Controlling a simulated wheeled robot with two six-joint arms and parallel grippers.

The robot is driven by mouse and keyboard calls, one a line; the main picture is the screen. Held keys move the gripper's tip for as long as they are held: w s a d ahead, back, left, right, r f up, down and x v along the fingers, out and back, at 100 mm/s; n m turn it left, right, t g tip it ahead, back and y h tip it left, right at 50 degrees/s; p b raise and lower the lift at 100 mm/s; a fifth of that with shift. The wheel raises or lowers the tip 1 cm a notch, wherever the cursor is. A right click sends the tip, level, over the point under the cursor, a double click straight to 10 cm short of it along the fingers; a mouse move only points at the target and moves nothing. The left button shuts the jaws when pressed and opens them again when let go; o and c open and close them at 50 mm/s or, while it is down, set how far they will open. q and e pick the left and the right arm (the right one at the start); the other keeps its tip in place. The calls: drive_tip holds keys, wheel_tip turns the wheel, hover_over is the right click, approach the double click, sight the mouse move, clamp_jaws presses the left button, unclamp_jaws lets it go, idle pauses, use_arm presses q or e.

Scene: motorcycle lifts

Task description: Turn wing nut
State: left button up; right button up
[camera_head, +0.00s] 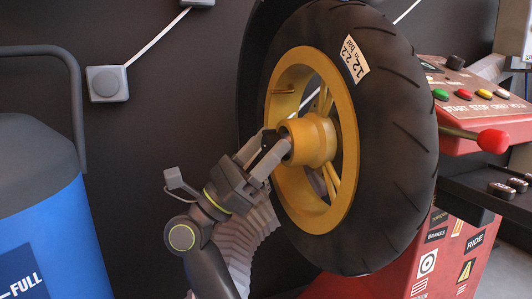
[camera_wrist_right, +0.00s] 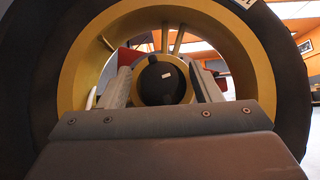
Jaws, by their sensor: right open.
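A black tyre (camera_head: 400,130) on a yellow wheel (camera_head: 345,100) stands upright, with its yellow hub (camera_head: 312,140) facing left in the head view. In the right wrist view, a dark round piece (camera_wrist_right: 158,85) with a small pale mark sits at the middle of the hub; it appears to be the wing nut, but I cannot make out its wings. My right gripper (camera_head: 277,146) is at the hub's outer end, its fingers open on either side of this piece. I cannot tell whether they touch it. My left gripper is not in view.
A red console (camera_head: 475,103) with coloured buttons and a red-knobbed lever (camera_head: 492,140) stands right of the wheel. A blue tank (camera_head: 60,190) is at the left. A grey box (camera_head: 107,84) is on the dark wall.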

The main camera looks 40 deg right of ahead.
drive_tip(key=shift+r, duration=0.1)
drive_tip(key=c, duration=1)
drive_tip(key=m+g+y+b, duration=0.1)
drive_tip(key=m+g, duration=0.3)
drive_tip(key=shift+y, duration=0.4)
drive_tip(key=m+g+y+b, duration=0.1)
drive_tip(key=m+g+y, duration=0.1)
drive_tip(key=m+g, duration=0.1)
drive_tip(key=shift+w+m, duration=0.1)
drive_tip(key=shift+m, duration=0.7)
drive_tip(key=shift+m+g+y, duration=1)
drive_tip(key=shift+m+y, duration=0.3)
drive_tip(key=shift+m, duration=0.2)
drive_tip(key=o, duration=1)
